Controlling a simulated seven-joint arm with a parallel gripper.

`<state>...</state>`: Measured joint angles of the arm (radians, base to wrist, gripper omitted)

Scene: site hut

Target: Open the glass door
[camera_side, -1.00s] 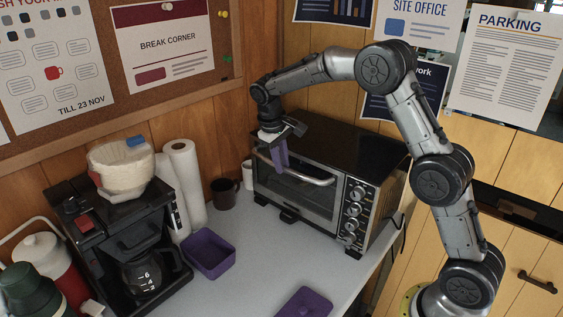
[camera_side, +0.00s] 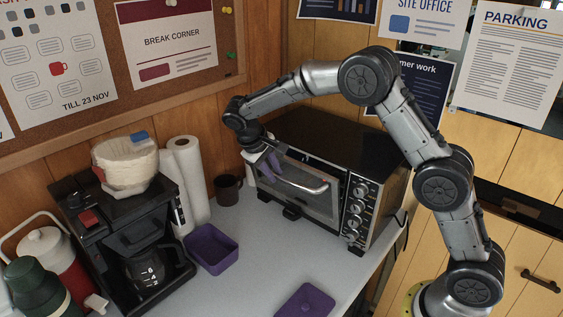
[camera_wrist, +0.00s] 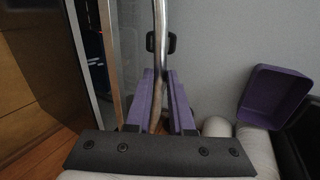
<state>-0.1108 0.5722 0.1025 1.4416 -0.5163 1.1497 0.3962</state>
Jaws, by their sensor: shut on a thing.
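The toaster oven (camera_side: 335,135) stands on the counter with its glass door (camera_side: 318,203) facing front left. The door's top edge appears tipped slightly outward; how wide the gap is I cannot tell. A silver bar handle (camera_side: 308,187) runs along the top of the door. My gripper (camera_side: 270,165) is at the handle's left part, its purple fingers closed around the bar. In the wrist view, my gripper (camera_wrist: 160,75) has the handle (camera_wrist: 160,25) between its two purple fingers. The fingers partly hide the bar.
A purple open bin (camera_side: 212,248) and a purple lid (camera_side: 305,302) lie on the counter in front of the oven. The counter directly before the door is clear.

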